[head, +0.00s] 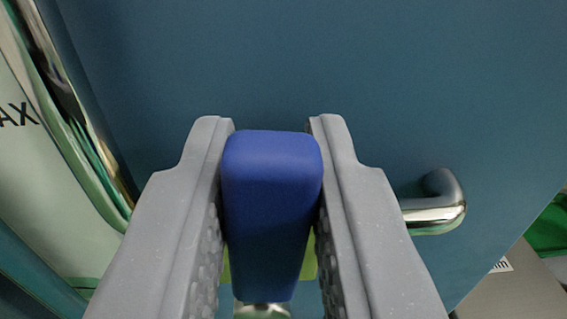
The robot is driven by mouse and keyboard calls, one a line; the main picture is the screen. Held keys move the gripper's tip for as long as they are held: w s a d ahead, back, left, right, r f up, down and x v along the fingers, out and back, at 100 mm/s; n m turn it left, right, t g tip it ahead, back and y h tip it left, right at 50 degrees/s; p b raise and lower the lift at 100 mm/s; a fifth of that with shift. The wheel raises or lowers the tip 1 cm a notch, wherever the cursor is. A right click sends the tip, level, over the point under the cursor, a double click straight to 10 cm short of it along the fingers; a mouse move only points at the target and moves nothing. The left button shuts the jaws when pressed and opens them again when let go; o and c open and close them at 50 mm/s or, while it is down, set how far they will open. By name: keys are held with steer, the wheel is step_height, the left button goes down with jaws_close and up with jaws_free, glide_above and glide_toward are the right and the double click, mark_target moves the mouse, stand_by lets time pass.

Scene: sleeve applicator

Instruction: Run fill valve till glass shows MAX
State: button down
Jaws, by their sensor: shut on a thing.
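My gripper (268,135) is shut on a blue valve handle (272,190), with one grey finger touching each side of it. Below the handle, a bit of yellow-green and a shiny metal part (262,310) show between the fingers. At the left edge, a pale plate (40,190) carries lettering cut off by the frame, reading "AX". Beside it runs a slanted clear and green tube-like strip (85,150), likely the sight glass. I cannot tell a liquid level in it.
A dark teal panel (280,60) fills the background behind the handle. A bent chrome lever or pipe (435,210) sticks out to the right of my gripper. At the lower right are a grey surface (515,290) with a small label and something green (550,228).

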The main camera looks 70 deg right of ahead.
steer(key=shift+w+a+f+n, duration=0.1)
steer(key=shift+a+f+n, duration=0.25)
steer(key=shift+a, duration=0.1)
steer(key=c, duration=1.4)
jaws_free()
steer(key=shift+o, duration=0.4)
steer(key=shift+d+r, duration=0.1)
steer(key=shift+r, duration=0.05)
steer(key=p+v, duration=0.2)
steer(key=v, duration=1.1)
steer(key=shift+s+a, duration=0.2)
steer(key=shift+a, duration=0.1)
steer(key=shift+w, duration=0.1)
